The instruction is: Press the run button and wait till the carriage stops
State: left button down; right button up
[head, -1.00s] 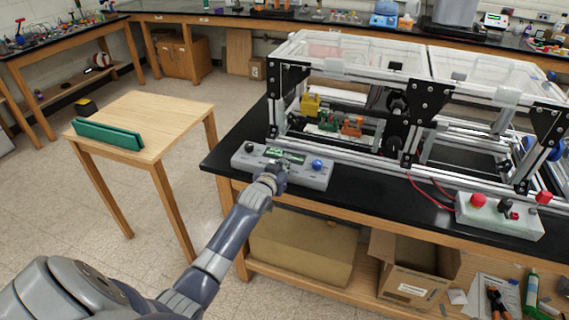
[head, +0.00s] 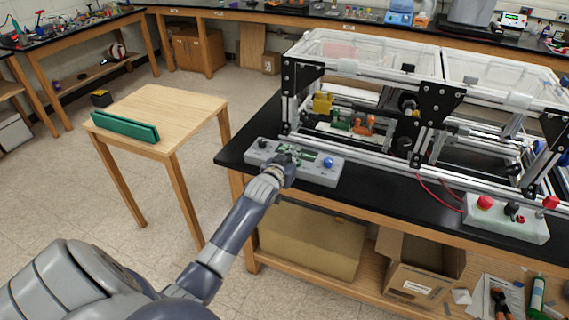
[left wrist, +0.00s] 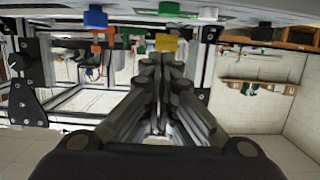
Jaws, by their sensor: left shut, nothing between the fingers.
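A grey control box (head: 312,168) sits on the black bench's front edge, with a black knob (head: 262,143), a blue knob (head: 328,162) and green parts between them. My left gripper (head: 287,160) is shut and empty at the middle of this box, hiding part of its top. I cannot tell whether it touches a button. The extrusion frame (head: 437,115) stands behind, holding a yellow block (head: 323,102) and an orange part (head: 364,124). Which part is the carriage is unclear.
A white box with a red button (head: 485,202) and other knobs stands at the bench's right, with red wires. A small wooden table (head: 175,105) with a green bar (head: 125,127) is at the left. Open floor lies between.

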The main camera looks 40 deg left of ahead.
pick_arm(q)
jog(key=b+v, duration=0.1)
jog(key=v, duration=0.5)
jog(key=shift+s+r, duration=0.2)
jog(key=shift+s, duration=0.15)
jog(key=s+d+f+m+g+h+b, duration=0.1)
jog(key=s+d+f+g, duration=0.2)
jog(key=f, duration=0.9)
jog(key=s+d+f+g+b, duration=0.15)
jog(key=s+f, duration=0.45)
jog(key=f, duration=0.6)
jog(key=s+d+f+m+g+h, duration=0.1)
jog(key=s+d+f+g, duration=0.2)
jog(key=f, duration=0.9)
jog(key=s+d+f+m+g, duration=0.1)
jog(key=s+d+f+g, duration=0.1)
jog(key=s+f, duration=0.5)
jog(key=s+d+f+m+g+h+b, duration=0.1)
jog(key=s+d+f, duration=0.3)
jog(key=s, duration=1.5)
jog(key=s+d+f+m+g+b, duration=0.1)
jog(key=s+d+f+g, duration=0.2)
jog(key=s+f, duration=0.9)
jog(key=shift+s+d+f, duration=0.25)
jog(key=shift+s+d, duration=0.05)
jog(key=shift+s, duration=0.4)
